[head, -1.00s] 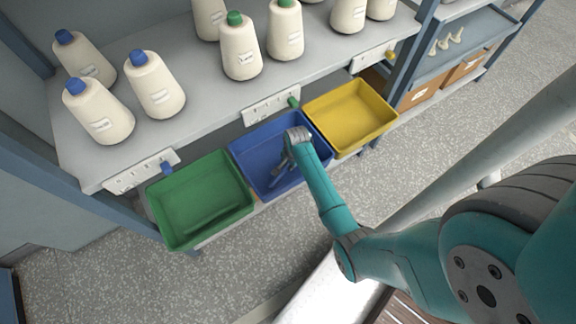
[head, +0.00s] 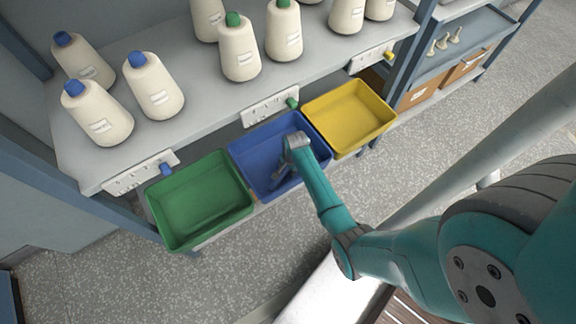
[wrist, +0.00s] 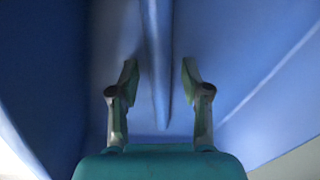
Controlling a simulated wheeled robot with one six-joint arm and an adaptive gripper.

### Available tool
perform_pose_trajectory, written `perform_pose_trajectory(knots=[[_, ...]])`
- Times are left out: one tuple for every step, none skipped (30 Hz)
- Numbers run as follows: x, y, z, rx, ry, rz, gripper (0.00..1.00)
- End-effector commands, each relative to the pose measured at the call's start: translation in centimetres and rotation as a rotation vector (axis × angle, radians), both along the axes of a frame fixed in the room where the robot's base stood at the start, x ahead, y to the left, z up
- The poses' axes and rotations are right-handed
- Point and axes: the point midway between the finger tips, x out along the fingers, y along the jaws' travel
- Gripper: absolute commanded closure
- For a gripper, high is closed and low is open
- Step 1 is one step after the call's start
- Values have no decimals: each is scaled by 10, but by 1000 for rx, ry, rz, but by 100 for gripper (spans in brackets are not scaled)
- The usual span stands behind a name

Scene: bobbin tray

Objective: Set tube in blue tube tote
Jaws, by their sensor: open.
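The blue tote (head: 250,157) sits on the lower level between a green tote and a yellow tote. My gripper (head: 281,176) reaches down inside the blue tote. In the wrist view my gripper (wrist: 160,78) is open, with its two fingers apart and blue surfaces all around. A narrow, tapered blue shape (wrist: 157,60) runs between the fingertips, touching neither as far as I can see. I cannot tell whether it is a blue tube or a fold of the tote. No loose tube shows clearly in the head view.
The green tote (head: 200,197) and the yellow tote (head: 350,115) look empty. Above them a grey shelf (head: 205,110) carries several cream yarn cones with blue or green tips. Small blue (head: 166,169), green (head: 292,103) and yellow (head: 389,55) pegs stick out by the label plates.

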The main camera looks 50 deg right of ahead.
Motion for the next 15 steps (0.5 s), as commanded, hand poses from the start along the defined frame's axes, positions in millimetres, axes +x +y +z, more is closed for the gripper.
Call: perform_pose_trajectory(knots=[[0, 0, 2, 0, 0, 0, 53], [0, 0, 3, 0, 0, 0, 53], [-1, 0, 5, 0, 0, 0, 53], [-1, 0, 8, 0, 0, 0, 53], [-1, 0, 11, -1, -2, 0, 53], [-2, 0, 16, -1, -1, 0, 53], [-2, 0, 21, -2, -2, 0, 53], [-3, 0, 26, -2, -2, 0, 53], [-5, 0, 33, -2, -2, 0, 53], [-5, 0, 39, -2, -3, 0, 53], [-7, 0, 44, -1, -2, 0, 53], [-8, 0, 52, -2, -2, 0, 53], [-8, 0, 59, -2, -3, 0, 53], [-9, 0, 65, -2, -3, 0, 53], [-11, 0, 73, -2, -3, 0, 53]])
